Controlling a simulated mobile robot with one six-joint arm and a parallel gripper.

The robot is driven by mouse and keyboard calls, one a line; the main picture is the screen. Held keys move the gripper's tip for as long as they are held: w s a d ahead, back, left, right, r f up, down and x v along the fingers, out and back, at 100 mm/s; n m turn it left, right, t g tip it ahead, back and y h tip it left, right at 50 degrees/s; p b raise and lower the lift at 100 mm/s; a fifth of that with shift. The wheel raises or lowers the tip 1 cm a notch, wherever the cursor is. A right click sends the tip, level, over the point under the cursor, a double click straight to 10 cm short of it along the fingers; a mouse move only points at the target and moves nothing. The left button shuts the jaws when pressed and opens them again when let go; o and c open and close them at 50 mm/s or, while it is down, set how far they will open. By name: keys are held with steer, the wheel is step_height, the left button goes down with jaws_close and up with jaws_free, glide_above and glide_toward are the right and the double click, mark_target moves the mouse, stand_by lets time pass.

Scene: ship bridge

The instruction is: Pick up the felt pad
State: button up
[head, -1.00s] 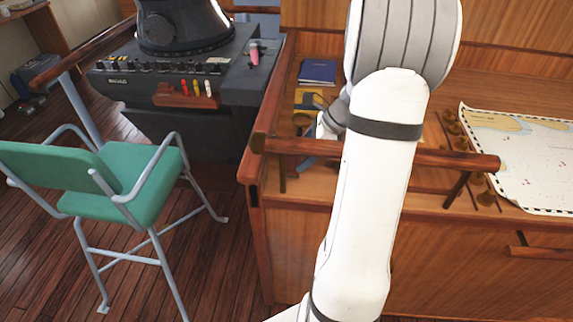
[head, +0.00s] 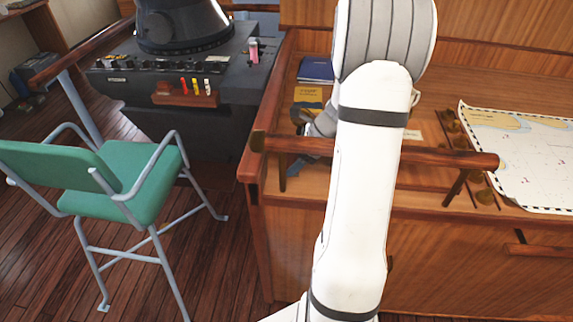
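I cannot make out the felt pad for certain in the head view. A small blue-grey shape (head: 298,166) shows just under the wooden rail, left of my arm. I cannot tell whether it is the pad or part of my gripper. My white arm reaches over the chart desk (head: 425,180), and its grey wrist parts show left of the upper arm. The arm and the rail hide most of the gripper, so its fingers and anything between them cannot be made out.
A wooden rail (head: 440,159) runs along the desk front. A blue book (head: 316,68) and a yellow booklet (head: 307,94) lie at the desk's back left. A chart (head: 525,150) covers the right. A green chair (head: 140,185) and console (head: 225,75) stand left.

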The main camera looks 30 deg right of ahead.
mark_target(295, 160)
steer(key=c, duration=0.5)
steer(key=shift+r, duration=0.1)
step_height(295, 160, up, 18)
steer(key=shift+f, duration=0.1)
stand_by(0.4)
